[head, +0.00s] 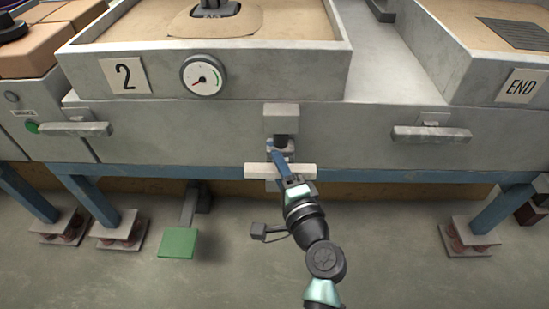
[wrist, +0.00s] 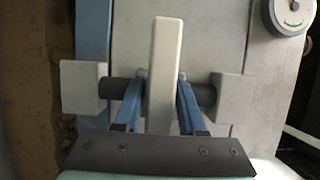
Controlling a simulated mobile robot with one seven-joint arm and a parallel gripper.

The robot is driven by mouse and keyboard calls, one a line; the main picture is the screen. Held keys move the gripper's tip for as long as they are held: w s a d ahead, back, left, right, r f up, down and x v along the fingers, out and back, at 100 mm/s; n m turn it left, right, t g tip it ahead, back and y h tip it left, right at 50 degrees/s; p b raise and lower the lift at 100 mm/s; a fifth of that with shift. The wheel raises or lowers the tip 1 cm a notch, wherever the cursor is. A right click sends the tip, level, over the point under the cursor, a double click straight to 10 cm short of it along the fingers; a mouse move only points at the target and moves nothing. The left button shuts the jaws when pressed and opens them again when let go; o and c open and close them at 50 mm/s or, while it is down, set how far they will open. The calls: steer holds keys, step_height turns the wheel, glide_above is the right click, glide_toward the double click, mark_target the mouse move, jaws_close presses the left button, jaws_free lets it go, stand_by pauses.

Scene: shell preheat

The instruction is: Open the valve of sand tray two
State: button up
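Sand tray two (head: 215,55) bears a plate marked 2 and a round gauge (head: 203,75), whose needle points to the lower left. Below its right part, the valve's pale bar handle (head: 262,171) lies crosswise under a grey block (head: 281,117) and dark pipe. My gripper (head: 280,160) is at the middle of the handle. In the wrist view, the handle (wrist: 165,60) stands between my two blue fingertips (wrist: 162,78), which look pressed to its sides. The dark pipe (wrist: 202,95) runs behind it between two pale blocks.
Bar handles stick out at left (head: 75,129) and right (head: 430,134). A green pedal (head: 178,243) is low at left, near blue legs. The floor in front is largely clear.

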jaws_close()
stand_by(1.0)
